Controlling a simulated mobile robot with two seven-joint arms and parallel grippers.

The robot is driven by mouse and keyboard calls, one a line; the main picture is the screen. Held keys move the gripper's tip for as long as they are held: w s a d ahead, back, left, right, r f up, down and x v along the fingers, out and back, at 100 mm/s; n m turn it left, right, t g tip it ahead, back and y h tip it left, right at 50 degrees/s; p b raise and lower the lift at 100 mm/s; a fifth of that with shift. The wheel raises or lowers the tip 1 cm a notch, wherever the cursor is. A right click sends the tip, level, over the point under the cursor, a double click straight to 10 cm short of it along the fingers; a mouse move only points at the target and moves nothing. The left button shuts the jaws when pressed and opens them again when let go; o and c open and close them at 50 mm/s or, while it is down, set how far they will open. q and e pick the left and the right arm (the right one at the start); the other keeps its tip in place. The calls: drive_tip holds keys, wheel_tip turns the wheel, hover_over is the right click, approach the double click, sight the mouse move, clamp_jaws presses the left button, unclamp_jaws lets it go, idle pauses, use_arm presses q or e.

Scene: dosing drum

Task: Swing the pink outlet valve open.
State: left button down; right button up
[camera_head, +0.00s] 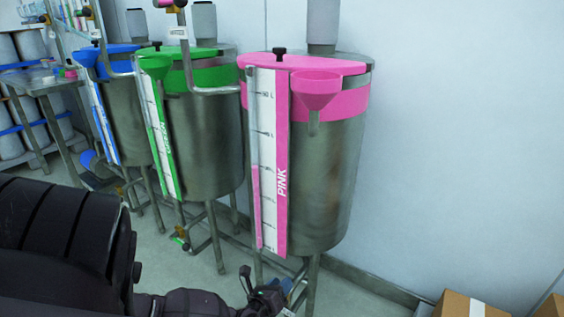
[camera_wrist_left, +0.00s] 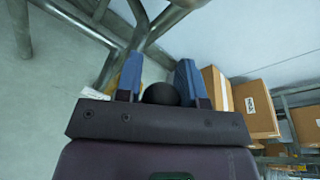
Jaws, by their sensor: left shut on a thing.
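The pink drum (camera_head: 335,180), a steel tank with a pink lid and a scale marked PINK, stands right of centre in the head view. Its outlet valve is low beneath the tank, mostly hidden by my left gripper (camera_head: 266,296). In the left wrist view, the blue fingers of my left gripper (camera_wrist_left: 159,80) stand on either side of a dark round knob (camera_wrist_left: 160,94), with steel pipes behind. The gripper is shut on the valve's handle, whose grasped part is largely hidden. My right gripper is not in view.
Green (camera_head: 205,130) and blue (camera_head: 122,110) drums stand to the left, with pipes and legs near the floor. Cardboard boxes (camera_head: 460,304) lie at the lower right; more boxes (camera_wrist_left: 255,105) show in the wrist view. The pale wall (camera_head: 470,130) is close behind.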

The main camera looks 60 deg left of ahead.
use_arm(q)
drive_tip(key=shift+s+f+n, duration=0.15)
drive_tip(key=shift+n, duration=0.15)
idle(0.4)
drive_tip(key=c, duration=0.9)
unclamp_jaws()
drive_tip(key=shift+c, duration=0.2)
drive_tip(key=shift+o, duration=1)
